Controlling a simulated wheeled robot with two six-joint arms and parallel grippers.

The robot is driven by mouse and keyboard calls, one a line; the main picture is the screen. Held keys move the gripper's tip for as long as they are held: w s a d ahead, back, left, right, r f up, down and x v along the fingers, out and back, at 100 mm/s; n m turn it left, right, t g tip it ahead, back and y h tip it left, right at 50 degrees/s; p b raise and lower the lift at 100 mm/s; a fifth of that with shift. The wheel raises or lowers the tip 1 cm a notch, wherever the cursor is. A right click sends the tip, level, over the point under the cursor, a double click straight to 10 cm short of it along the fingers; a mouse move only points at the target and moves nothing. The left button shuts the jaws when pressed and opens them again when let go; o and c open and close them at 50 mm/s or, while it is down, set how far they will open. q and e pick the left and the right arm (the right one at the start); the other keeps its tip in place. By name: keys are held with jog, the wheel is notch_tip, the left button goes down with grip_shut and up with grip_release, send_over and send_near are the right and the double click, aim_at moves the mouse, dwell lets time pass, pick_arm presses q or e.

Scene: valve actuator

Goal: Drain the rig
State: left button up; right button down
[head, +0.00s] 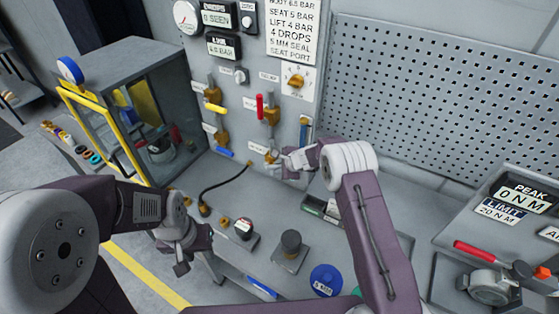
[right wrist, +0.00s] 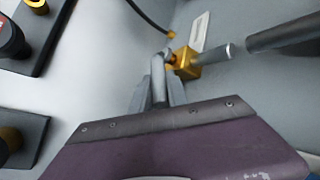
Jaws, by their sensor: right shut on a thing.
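The rig panel (head: 240,50) on the back wall carries several brass valves. A small brass valve (head: 272,157) sits low on it; in the right wrist view its brass body (right wrist: 187,62) has a grey rod to the right. My right gripper (head: 288,163) is at this valve. Its jaws (right wrist: 160,85) are shut on a grey lever (right wrist: 159,66) beside the body; they partly hide it. My left gripper (head: 181,264) hangs low at left centre, away from the panel; its jaw opening is unclear. A round gauge (head: 187,17) and a pressure display (head: 223,46) are above.
A yellow handle (head: 214,107), red handle (head: 259,107) and blue handle (head: 225,152) are nearby. A black hose (head: 226,183) runs along the bench. A dark cylinder (head: 291,243) and blue disc (head: 326,280) stand in front. A yellow-framed enclosure (head: 140,110) is left.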

pick_arm(q)
jog(key=shift+r, duration=0.3)
pick_arm(e)
jog(key=c, duration=1.3)
grip_release()
